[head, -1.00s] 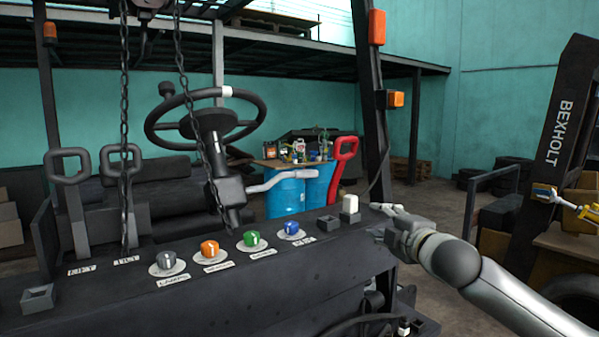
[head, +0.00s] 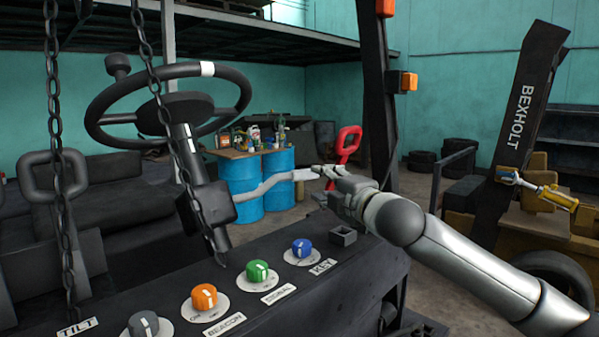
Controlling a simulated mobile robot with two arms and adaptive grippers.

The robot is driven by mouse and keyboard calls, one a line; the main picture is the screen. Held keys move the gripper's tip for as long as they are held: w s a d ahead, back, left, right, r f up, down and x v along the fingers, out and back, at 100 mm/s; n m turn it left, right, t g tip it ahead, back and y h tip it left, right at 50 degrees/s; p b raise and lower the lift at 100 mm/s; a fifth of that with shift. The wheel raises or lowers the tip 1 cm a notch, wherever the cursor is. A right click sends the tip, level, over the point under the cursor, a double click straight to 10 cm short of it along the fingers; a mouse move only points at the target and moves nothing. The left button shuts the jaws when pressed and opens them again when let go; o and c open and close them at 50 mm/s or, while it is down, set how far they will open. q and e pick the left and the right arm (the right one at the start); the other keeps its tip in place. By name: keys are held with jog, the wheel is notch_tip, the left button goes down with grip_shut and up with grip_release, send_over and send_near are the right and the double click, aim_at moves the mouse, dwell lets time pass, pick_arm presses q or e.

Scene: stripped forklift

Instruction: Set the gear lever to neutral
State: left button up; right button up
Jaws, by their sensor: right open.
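The gear lever (head: 265,186) is a pale grey bent stalk on the right side of the steering column, with a lighter grip (head: 304,174) at its outer end. My right gripper (head: 327,176) reaches in from the right, over the dash. It is open, with its fingers pointing left at the lever's grip. In the picture the fingertips overlap or nearly meet the grip's end; I cannot tell whether they touch. No lever position marks can be read. My left gripper is not in view.
The steering wheel (head: 168,108) stands at upper left, with chains hanging before it. The dash carries a blue knob (head: 302,248), a green knob (head: 258,272), an orange knob (head: 204,297) and a square socket (head: 343,235). A red handle (head: 349,144) rises behind my gripper.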

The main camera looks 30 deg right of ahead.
aim_at(307, 175)
jog(key=w, duration=0.1)
jog(key=w+p, duration=0.1)
jog(key=shift+w+r, duration=0.2)
jog(key=shift+w, duration=0.2)
jog(key=shift+w+a+f+p, duration=0.1)
jog(key=shift+w+p, duration=0.35)
jog(key=shift+w, duration=0.6)
jog(key=w+p, duration=0.1)
jog(key=w, duration=0.3)
jog(key=shift+w+f, duration=0.15)
jog(key=shift+w+p, duration=0.2)
jog(key=shift+p, duration=0.1)
jog(key=shift+w+f, duration=0.1)
jog(key=shift+w, duration=0.1)
jog(key=c, duration=0.9)
grip_shut()
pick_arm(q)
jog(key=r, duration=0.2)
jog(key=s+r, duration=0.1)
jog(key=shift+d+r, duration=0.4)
pick_arm(e)
jog(key=shift+s, duration=0.1)
